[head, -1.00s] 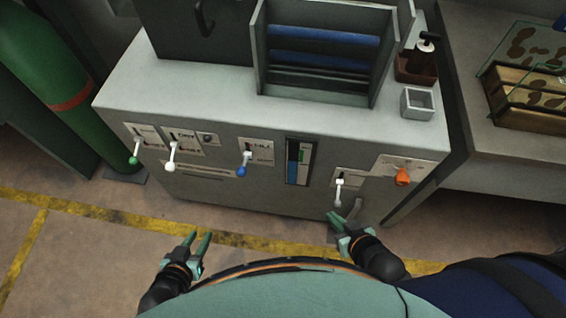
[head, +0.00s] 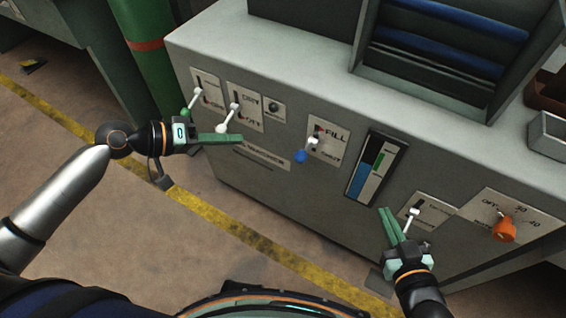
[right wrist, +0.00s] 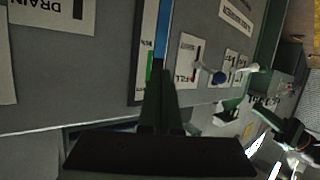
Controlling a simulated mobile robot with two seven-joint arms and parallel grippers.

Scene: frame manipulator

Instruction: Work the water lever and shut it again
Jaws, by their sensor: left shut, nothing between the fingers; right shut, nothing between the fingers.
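The lever panel is the front of a grey cabinet. A blue-knobbed lever (head: 301,156) sits on a plate with FILL printed at its top. Its knob hangs low and sticks out from the panel. It also shows in the right wrist view (right wrist: 220,78). My left gripper (head: 240,137) is shut and empty, in front of the white-knobbed lever and to the left of the blue knob, apart from the blue one. My right gripper (head: 386,209) is shut and empty, below the level gauge and left of the small white lever (head: 412,212). Its fingers show in the right wrist view (right wrist: 157,95).
A green-knobbed lever (head: 187,112) and a white-knobbed lever (head: 221,128) are on the left. A blue level gauge (head: 369,175) is right of the blue lever. An orange dial (head: 503,229) is at far right. A green cylinder (head: 148,60) stands beyond the cabinet.

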